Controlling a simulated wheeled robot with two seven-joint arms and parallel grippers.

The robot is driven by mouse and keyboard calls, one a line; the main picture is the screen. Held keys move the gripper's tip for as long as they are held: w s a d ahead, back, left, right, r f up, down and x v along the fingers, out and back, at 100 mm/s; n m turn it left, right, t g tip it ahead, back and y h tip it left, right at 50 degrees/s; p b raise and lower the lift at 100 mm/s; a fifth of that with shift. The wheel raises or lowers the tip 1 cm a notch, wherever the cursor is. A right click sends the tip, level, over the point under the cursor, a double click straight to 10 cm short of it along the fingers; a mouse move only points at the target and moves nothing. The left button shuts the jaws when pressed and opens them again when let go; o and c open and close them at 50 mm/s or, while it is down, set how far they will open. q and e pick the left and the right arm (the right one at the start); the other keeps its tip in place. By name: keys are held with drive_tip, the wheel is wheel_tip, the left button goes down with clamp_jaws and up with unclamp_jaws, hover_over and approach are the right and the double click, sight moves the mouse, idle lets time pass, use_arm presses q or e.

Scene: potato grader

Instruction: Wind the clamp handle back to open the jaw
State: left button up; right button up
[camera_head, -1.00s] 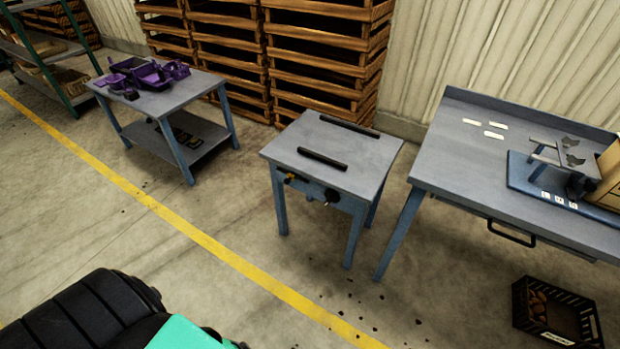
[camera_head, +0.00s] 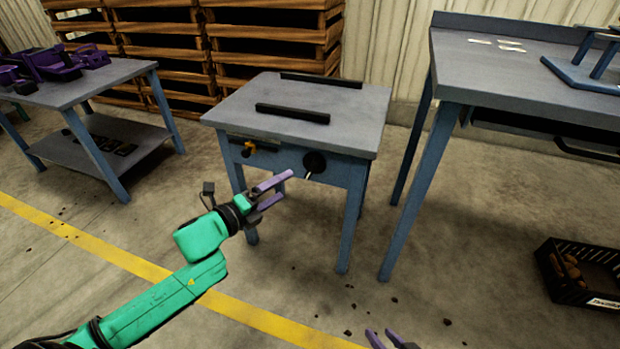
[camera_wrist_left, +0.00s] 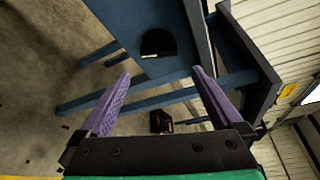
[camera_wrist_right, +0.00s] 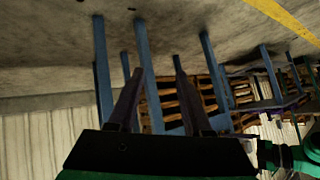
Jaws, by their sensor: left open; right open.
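The clamp table (camera_head: 240,98) stands ahead with two dark jaw bars on its top, the front bar (camera_head: 292,114) and the rear bar (camera_head: 321,80), with a gap between them. The clamp handle, a round black knob with a pale rod (camera_head: 314,162), is on the table's front; the black knob also shows in the left wrist view (camera_wrist_left: 158,43). My left gripper (camera_head: 283,189) is open and empty, in front of the table, left of and below the handle, apart from it. My right gripper (camera_head: 386,340) is open at the bottom edge of the head view, far from the handle.
A bench (camera_head: 470,75) stands at the right, with a black crate (camera_head: 572,295) on the floor. A table with purple parts (camera_head: 130,68) is at the left.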

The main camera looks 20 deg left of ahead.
sight(309, 171)
use_arm(q)
drive_tip(key=b+x, duration=0.2)
drive_tip(key=x, duration=0.8)
drive_tip(key=shift+w+f, duration=0.15)
drive_tip(key=shift+w, duration=0.1)
drive_tip(key=shift+w+d, duration=0.25)
drive_tip(key=shift+w, duration=0.2)
drive_tip(key=c, duration=1)
use_arm(e)
drive_tip(key=a+f+t, duration=0.1)
drive_tip(key=a+t+y, duration=0.1)
drive_tip(key=shift+a+f+m+t, duration=0.3)
drive_tip(key=shift+a+f+m, duration=0.1)
